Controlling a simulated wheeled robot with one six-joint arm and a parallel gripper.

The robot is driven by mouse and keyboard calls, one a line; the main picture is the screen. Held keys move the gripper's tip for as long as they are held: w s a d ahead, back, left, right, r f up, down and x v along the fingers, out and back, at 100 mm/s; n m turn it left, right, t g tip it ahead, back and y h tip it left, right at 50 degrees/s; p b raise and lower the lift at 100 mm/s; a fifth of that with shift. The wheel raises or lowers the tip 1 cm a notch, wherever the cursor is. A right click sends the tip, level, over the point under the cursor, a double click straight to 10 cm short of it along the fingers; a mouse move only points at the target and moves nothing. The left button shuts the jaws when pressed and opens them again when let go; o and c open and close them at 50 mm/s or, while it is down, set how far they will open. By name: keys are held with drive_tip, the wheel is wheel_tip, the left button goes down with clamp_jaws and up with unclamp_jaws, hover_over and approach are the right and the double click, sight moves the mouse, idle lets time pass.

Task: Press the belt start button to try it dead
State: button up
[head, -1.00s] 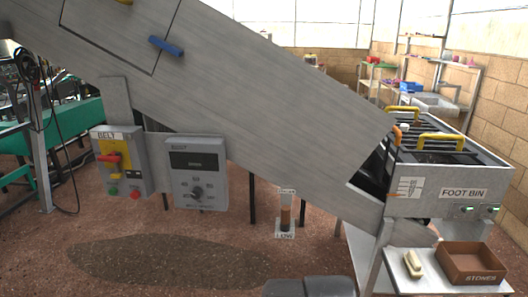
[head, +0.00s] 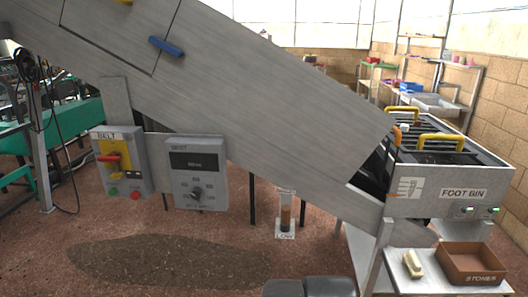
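The belt control box (head: 122,162), a grey box labelled BELT, hangs at the left under the sloping conveyor. It has a yellow plate with a red rotary handle (head: 112,158). A green button (head: 112,191) and a red button (head: 135,193) sit low on its front; which of them is the start button cannot be read. A small dark tag or fitting shows beside the handle, too small to make out. Dark grey rounded parts (head: 312,287) at the bottom edge look like part of my arm; no fingertips show.
The grey conveyor casing (head: 230,80) slopes down to the foot bin (head: 450,180) on the right. A second box with a display and dial (head: 197,172) hangs beside the belt box. A stones tray (head: 470,265) stands on a shelf at the lower right. The floor in front is open, with a dark patch (head: 165,262).

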drive_tip(key=shift+w, duration=0.15)
clamp_jaws()
idle(1.7)
